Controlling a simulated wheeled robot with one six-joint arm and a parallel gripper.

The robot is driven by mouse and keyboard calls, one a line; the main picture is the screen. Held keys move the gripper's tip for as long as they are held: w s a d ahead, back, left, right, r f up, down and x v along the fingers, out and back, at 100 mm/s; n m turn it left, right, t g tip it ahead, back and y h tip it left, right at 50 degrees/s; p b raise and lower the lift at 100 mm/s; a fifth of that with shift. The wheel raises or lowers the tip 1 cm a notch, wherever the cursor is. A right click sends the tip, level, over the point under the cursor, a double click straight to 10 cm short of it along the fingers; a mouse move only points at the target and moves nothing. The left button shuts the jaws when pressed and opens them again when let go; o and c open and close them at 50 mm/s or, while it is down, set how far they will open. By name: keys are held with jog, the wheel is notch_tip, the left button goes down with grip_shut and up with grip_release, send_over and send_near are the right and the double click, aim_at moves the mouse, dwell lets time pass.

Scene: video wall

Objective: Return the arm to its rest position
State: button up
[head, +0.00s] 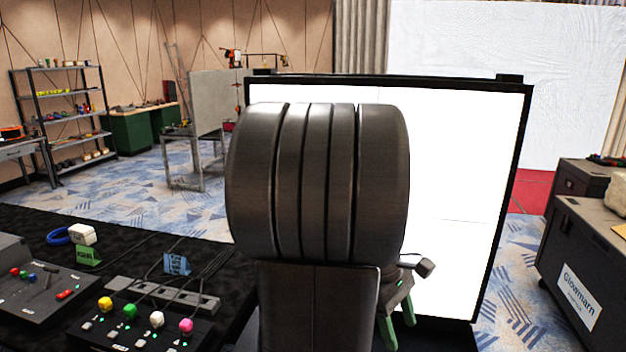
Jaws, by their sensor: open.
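My arm stands large in the middle of the head view and hides much of what is behind it. My gripper (399,333) shows at its lower right, with two green fingers pointing down. The fingers are apart, and I see nothing between them. The arm's folded links hide part of the gripper. Behind the arm is a bright white screen panel (462,170) in a black frame.
A black-covered table (150,225) at left holds a control console (40,290), a box with coloured buttons (130,325), a power strip (165,297) and a blue cable coil (60,236). Dark cases (590,240) stand at right. Patterned carpet is open beyond the table.

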jog(key=x, duration=1)
jog(key=shift+s+d+f, duration=0.1)
jog(key=shift+f, duration=0.15)
jog(key=shift+r+m, duration=0.15)
jog(key=shift+m, duration=0.55)
jog(key=m, duration=0.1)
jog(key=m+y, duration=0.1)
jog(key=shift+w+m+g, duration=0.25)
jog(key=shift+m+g, duration=0.05)
jog(key=shift+g, duration=0.1)
jog(key=m+y, duration=0.1)
jog(key=m, duration=0.2)
jog(key=m+y+b, duration=0.1)
jog(key=m, duration=0.2)
jog(key=shift+d+g, duration=0.2)
jog(key=shift+g, duration=0.2)
jog(key=m+y, duration=0.1)
jog(key=m, duration=0.2)
jog(key=m+y+b, duration=0.1)
jog(key=m, duration=0.2)
jog(key=shift+d+t+y, duration=0.15)
jog(key=shift+t+y, duration=0.15)
jog(key=shift+t, duration=0.1)
jog(key=m, duration=0.2)
jog(key=m+t+y+b, duration=0.1)
jog(key=m, duration=0.2)
jog(key=shift+s+y, duration=0.15)
jog(key=shift+y, duration=0.15)
jog(key=shift+r, duration=0.1)
